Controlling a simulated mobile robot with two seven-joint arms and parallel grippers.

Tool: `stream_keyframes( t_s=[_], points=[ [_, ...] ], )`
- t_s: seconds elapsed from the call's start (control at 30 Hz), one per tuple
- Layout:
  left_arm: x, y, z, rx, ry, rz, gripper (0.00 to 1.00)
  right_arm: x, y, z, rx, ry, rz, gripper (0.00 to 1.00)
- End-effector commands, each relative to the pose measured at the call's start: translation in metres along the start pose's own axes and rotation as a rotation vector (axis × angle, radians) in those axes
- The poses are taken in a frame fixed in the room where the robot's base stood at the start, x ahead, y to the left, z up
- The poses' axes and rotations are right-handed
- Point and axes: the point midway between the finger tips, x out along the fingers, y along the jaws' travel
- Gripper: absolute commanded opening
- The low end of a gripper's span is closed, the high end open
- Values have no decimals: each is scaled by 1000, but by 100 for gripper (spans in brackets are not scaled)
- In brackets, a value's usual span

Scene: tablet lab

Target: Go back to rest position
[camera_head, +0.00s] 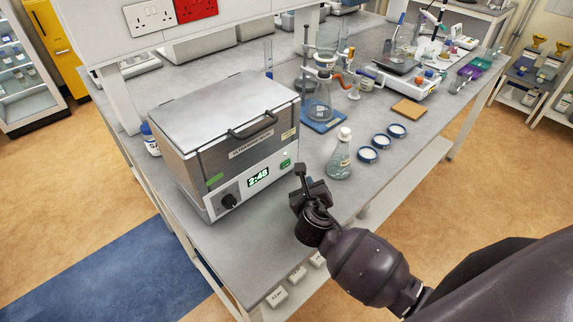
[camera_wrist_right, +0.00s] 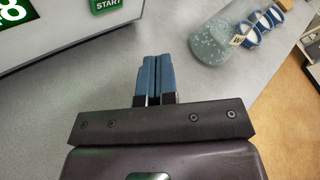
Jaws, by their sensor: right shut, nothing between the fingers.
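My right gripper (camera_head: 299,172) is above the front edge of the grey bench (camera_head: 245,258), just right of the ultrasonic bath (camera_head: 222,140). In the right wrist view its blue fingertips (camera_wrist_right: 155,78) are together with nothing between them. The bath's lid is shut and its display reads 2:48. In the right wrist view the green START button (camera_wrist_right: 105,5) shows at the top left, apart from the fingertips. My left gripper does not show in either view.
A stoppered flask (camera_head: 340,160) stands right of my right gripper, with several blue-rimmed dishes (camera_head: 367,154) behind it. A blue-based stand with glassware (camera_head: 322,118) is farther back. A cork-coloured square (camera_head: 408,109) lies on the bench. The front strip of bench is clear.

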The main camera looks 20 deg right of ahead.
Motion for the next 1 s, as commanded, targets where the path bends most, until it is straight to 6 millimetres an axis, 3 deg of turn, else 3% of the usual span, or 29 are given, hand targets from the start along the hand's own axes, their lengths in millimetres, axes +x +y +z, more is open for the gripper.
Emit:
stream_keyframes(
  t_s=[0.67,0.83,1.0],
  points=[
    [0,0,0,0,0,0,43,-1,0,-1,15,4,0,0],
    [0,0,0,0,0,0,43,-13,-6,-12,220,68,-6,0],
    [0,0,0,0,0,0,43,-39,-18,-34,633,194,-44,0]
  ],
)
